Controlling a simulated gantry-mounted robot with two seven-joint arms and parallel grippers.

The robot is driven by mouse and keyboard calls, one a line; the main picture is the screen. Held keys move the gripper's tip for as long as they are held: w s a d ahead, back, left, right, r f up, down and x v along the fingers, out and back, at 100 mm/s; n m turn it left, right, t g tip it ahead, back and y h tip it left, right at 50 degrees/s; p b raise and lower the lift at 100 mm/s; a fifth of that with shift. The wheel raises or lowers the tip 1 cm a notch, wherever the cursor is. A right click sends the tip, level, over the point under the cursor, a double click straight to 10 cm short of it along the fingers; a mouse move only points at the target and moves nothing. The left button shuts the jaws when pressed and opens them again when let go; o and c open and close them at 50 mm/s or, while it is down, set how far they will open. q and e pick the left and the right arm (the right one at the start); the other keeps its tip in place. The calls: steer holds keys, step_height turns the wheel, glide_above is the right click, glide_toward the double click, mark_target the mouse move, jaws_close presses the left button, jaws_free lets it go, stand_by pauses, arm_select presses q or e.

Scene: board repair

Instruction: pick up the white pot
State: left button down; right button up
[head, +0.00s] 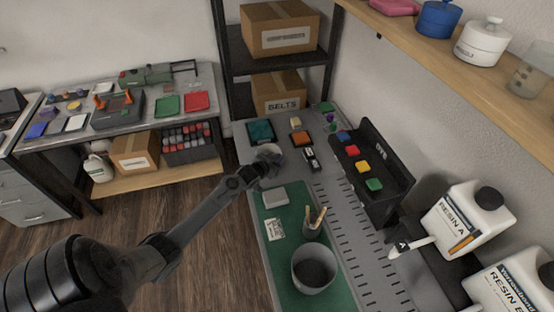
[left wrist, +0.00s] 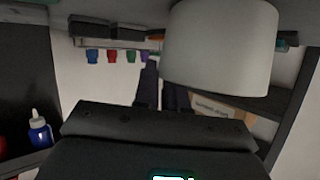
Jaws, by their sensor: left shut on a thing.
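The white pot (head: 272,150) is partly hidden by my left gripper (head: 268,164) near the far left end of the workbench in the head view. In the left wrist view the white pot (left wrist: 222,48) is large, a plain pale cylinder at the upper right. The dark fingers of my left gripper (left wrist: 161,85) are close together at the pot's lower left edge, shut on it. The exact contact is hard to see. My right gripper is not in view.
A larger grey-white container (head: 313,270) and a cup of sticks (head: 313,222) stand on the green mat (head: 285,250). A dark rack (head: 372,170) with coloured blocks stands right. A teal tray (head: 261,132) lies behind the gripper. Resin jugs (head: 470,222) stand front right.

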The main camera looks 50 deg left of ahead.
arm_select(q)
steer(key=shift+r, duration=1.25)
steer(key=shift+r+p, duration=0.3)
steer(key=shift+r, duration=0.55)
steer(key=w+d+r, duration=0.2)
steer(key=d+r, duration=0.4)
steer(key=d, duration=0.5)
steer(key=shift+d+r, duration=0.15)
steer(key=shift+r, duration=0.15)
steer(key=shift+w+d+r, duration=0.1)
stand_by(1.7)
